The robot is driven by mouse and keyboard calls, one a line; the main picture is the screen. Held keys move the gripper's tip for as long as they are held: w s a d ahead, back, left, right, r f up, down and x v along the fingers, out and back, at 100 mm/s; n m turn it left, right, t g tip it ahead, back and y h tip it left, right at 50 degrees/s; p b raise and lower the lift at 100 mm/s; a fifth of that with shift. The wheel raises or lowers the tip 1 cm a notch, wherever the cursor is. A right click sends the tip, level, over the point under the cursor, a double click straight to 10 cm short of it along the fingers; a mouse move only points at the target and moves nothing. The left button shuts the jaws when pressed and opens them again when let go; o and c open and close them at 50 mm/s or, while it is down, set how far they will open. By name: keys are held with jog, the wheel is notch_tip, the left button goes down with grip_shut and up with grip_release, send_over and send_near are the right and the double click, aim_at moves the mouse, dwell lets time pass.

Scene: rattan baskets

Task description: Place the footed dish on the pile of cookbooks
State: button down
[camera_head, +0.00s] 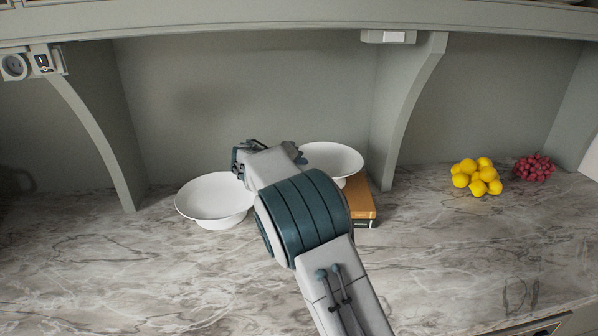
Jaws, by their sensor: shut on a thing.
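Two white footed dishes show. The left dish (213,198) is wide and shallow and appears to stand on the marble counter. The right dish (335,158) is over the pile of cookbooks (362,208), its foot at the pile; whether it rests there I cannot tell. The pile has an orange-brown book above a dark one and is partly hidden by my arm. My gripper (268,160) is between the two dishes, close to both rims. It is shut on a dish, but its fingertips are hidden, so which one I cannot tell.
Yellow fruit (477,176) and red grapes (534,167) lie at the right. A curved grey bracket (412,105) rises behind the books, another (98,135) stands at the left. A shelf (250,22) runs overhead. The front counter (150,280) is clear.

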jog(key=shift+f, duration=1.45)
jog(key=c, duration=1.6)
grip_release()
jog(key=shift+f, duration=0.1)
jog(key=shift+o, duration=0.2)
